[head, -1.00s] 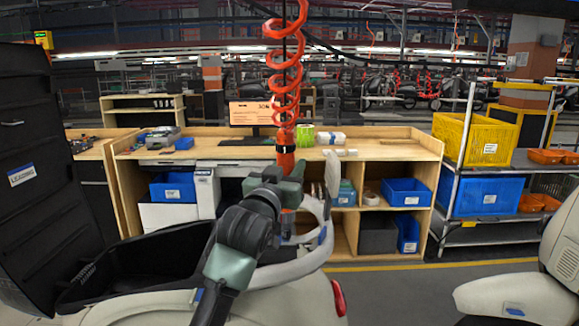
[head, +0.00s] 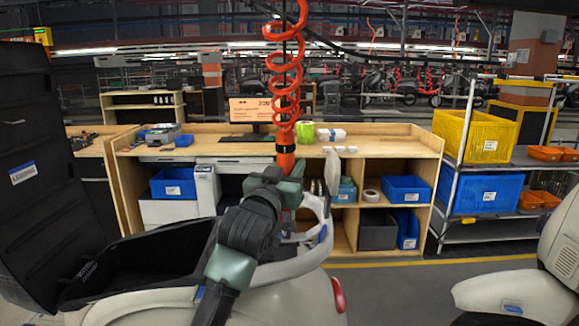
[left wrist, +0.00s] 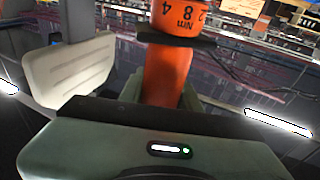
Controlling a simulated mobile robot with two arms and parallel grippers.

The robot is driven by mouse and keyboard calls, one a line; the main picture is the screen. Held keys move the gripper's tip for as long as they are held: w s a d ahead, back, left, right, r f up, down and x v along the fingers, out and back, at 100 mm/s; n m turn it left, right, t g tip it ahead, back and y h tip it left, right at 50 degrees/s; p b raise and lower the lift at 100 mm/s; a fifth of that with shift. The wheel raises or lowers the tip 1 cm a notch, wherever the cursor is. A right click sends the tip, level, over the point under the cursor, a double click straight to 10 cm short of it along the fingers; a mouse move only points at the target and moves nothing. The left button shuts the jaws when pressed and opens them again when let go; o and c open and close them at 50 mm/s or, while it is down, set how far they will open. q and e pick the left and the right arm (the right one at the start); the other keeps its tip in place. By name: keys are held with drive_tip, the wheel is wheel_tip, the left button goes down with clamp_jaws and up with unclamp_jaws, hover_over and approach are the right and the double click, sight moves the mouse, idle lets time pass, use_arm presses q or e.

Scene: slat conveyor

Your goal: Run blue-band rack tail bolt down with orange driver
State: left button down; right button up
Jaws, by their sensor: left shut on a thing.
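The orange driver (head: 286,158) hangs upright from a red-orange coiled hose (head: 284,80). My left gripper (head: 277,183) is shut around the driver's body. In the left wrist view, the driver (left wrist: 171,75) stands between the jaws, with dark numbers on its upper collar. The pale grey rack (head: 290,270) curves around the tail of a cream scooter (head: 270,305) just below my gripper. A blue band (head: 323,234) shows on its right side. The driver's tip and the tail bolt are hidden behind my gripper and arm. My right gripper is not in view.
A black open-topped compartment (head: 150,262) and a tall black case (head: 35,170) are at the left. Another cream scooter part (head: 520,295) is at the right edge. A wooden bench (head: 385,148) with blue bins stands behind. A pale upright pad (head: 332,172) is close beside the driver.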

use_arm(q)
drive_tip(key=shift+r+p, duration=0.15)
drive_tip(key=shift+p, duration=0.25)
idle(0.8)
drive_tip(key=shift+w+p, duration=0.15)
drive_tip(key=shift+p, duration=0.25)
drive_tip(key=shift+r+p, duration=0.7)
drive_tip(key=shift+p, duration=0.1)
idle(0.6)
